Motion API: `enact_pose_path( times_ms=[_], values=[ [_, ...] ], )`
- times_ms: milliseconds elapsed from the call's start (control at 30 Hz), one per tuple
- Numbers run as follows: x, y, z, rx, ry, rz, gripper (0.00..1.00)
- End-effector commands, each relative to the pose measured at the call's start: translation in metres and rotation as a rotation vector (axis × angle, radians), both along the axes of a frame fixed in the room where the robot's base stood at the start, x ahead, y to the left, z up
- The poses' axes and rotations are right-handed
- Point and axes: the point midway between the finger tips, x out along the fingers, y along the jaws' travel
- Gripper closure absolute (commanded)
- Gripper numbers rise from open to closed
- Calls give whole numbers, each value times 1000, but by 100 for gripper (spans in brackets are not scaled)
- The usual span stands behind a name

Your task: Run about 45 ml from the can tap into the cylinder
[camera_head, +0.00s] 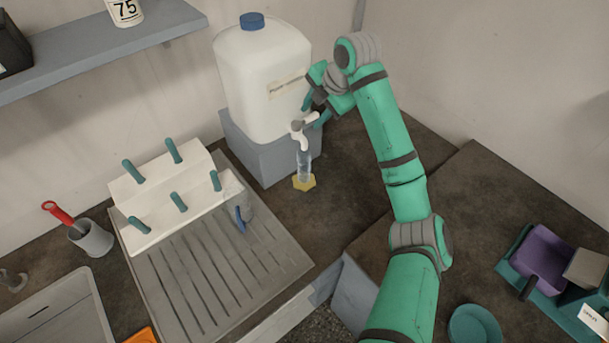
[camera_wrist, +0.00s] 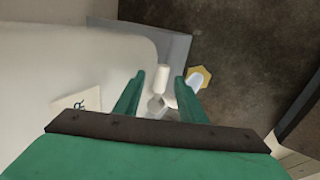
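The can is a large white jerrycan (camera_head: 262,80) with a blue cap, standing on a grey block. Its white tap (camera_head: 299,132) sticks out at the lower right front; it also shows in the wrist view (camera_wrist: 162,79). The clear cylinder (camera_head: 304,160) stands upright on a yellow hexagonal foot, below the tap spout; its foot shows in the wrist view (camera_wrist: 199,76). I cannot read its level or see a stream. My gripper (camera_head: 315,108) is at the tap. In the wrist view its two fingers (camera_wrist: 158,88) are apart, with the tap between them and no clear grip.
A white peg rack (camera_head: 165,195) and a grey jug (camera_head: 240,203) stand on the ribbed draining board (camera_head: 215,270) to the left. A grey cup (camera_head: 91,239) holds a red-handled tool. A teal tray (camera_head: 530,287) lies far right. Dark counter right of the cylinder is clear.

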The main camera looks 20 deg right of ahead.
Motion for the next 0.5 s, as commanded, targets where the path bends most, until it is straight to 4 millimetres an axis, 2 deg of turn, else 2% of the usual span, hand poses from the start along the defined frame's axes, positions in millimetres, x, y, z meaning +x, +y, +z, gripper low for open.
enact_pose_path(
  times_ms=[267,500],
  values=[
    [-3,-1,8,0,-1,0,62],
    [-21,-9,45,-1,-3,0,62]
  ],
)
